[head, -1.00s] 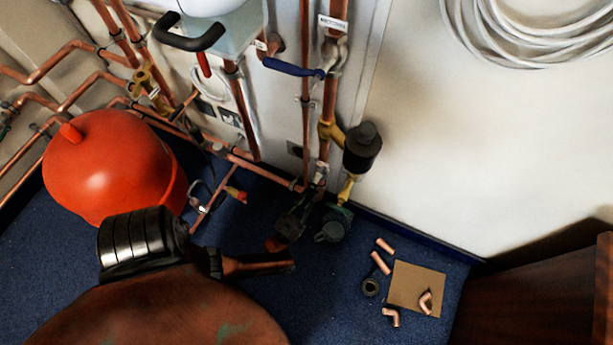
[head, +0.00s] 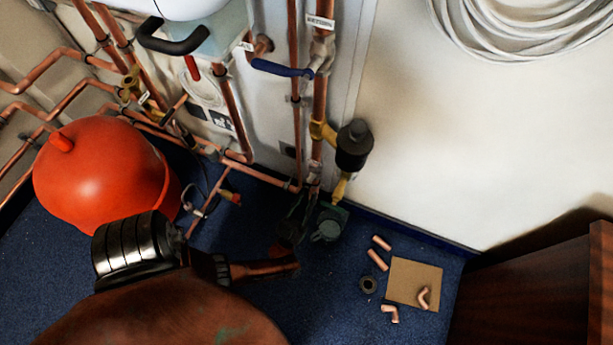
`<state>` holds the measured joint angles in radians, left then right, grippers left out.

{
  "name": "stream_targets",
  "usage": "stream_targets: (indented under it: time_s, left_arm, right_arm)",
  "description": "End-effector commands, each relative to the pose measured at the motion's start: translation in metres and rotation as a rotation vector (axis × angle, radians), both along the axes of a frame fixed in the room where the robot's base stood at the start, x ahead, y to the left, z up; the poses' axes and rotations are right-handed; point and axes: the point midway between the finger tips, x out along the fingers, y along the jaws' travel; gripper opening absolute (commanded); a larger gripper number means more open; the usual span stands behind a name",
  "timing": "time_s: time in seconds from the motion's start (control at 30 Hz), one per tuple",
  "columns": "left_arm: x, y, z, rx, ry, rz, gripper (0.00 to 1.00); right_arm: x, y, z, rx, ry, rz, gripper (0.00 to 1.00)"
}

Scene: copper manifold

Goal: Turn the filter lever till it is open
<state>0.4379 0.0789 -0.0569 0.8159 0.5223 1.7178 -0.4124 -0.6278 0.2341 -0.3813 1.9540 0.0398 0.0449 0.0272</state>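A blue lever (head: 283,69) sits on a valve on the upright copper pipe (head: 319,95). It lies nearly level, across the pipe. Below it, on a brass fitting, is a black filter body (head: 353,145). A dark, narrow shape with thin prongs, which looks like my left gripper (head: 296,222), is low beside the green pump (head: 330,222). It is apart from the blue lever and well below it in the picture. It is too dark to tell whether it is open or shut. My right gripper is not in view.
An orange tank (head: 98,178) stands at the left by several copper pipes. A brown dome (head: 150,315) and a black ribbed part (head: 135,252) fill the lower left. Loose copper fittings and cardboard (head: 400,270) lie on the blue floor. A wooden cabinet (head: 540,285) is at right.

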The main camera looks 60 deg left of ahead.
Motion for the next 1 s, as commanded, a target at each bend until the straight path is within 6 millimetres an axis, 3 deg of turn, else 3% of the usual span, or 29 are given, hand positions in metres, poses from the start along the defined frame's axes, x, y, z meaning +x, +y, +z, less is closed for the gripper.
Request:
stream_targets:
  time_s: [0.1, 0.57, 1.0]
  left_arm:
    - [0.000, 0.001, 0.001, 0.002, -0.001, 0.001, 0.31]
    - [-0.001, 0.000, 0.009, 0.001, -0.004, 0.002, 0.31]
    - [-0.002, 0.001, 0.065, 0.001, -0.004, 0.003, 0.31]
  right_arm:
    - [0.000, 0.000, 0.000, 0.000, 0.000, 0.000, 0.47]
    - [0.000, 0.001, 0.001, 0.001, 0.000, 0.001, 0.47]
    - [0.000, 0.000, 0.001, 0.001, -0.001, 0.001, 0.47]
